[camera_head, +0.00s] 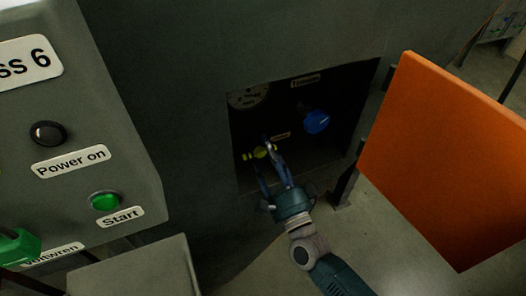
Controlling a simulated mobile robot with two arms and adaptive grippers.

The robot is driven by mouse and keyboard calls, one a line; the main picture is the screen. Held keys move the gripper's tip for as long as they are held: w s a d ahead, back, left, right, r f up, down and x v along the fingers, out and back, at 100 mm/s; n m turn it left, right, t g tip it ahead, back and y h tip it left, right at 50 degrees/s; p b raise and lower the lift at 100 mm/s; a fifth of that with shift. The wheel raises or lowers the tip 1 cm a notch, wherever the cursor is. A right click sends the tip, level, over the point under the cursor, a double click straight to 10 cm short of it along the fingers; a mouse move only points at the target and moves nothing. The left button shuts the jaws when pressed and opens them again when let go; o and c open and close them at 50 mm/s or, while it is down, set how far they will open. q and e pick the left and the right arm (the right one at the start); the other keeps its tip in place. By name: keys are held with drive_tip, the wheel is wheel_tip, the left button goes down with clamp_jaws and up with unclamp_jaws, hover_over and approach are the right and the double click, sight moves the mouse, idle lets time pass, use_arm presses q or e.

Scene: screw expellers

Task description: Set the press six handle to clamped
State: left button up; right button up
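The control box (120,120) at the left carries a label ending in "ss 6". In the dark recess of the grey machine, a small yellow-green handle (252,155) sticks out at the lower left, below a small label too blurred to read. My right gripper (264,153) reaches into the recess from below. Its two fingers are apart, with the tips at the yellow-green handle, one on either side as seen here. I cannot tell whether they touch it. The finger tips partly cover the handle's right end.
A blue knob (317,121) sits to the right in the recess, and a round dial (248,96) at its upper left. An orange panel (440,150) stands close at the right. The control box has a green start button (105,201) and a black power light (48,133).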

idle(0.5)
drive_tip(key=shift+d, duration=0.1)
drive_tip(key=shift+s+d+f, duration=0.1)
drive_tip(key=shift+s+f, duration=0.1)
drive_tip(key=shift+s, duration=0.1)
drive_tip(key=v, duration=1.1)
drive_tip(key=shift+s, duration=0.15)
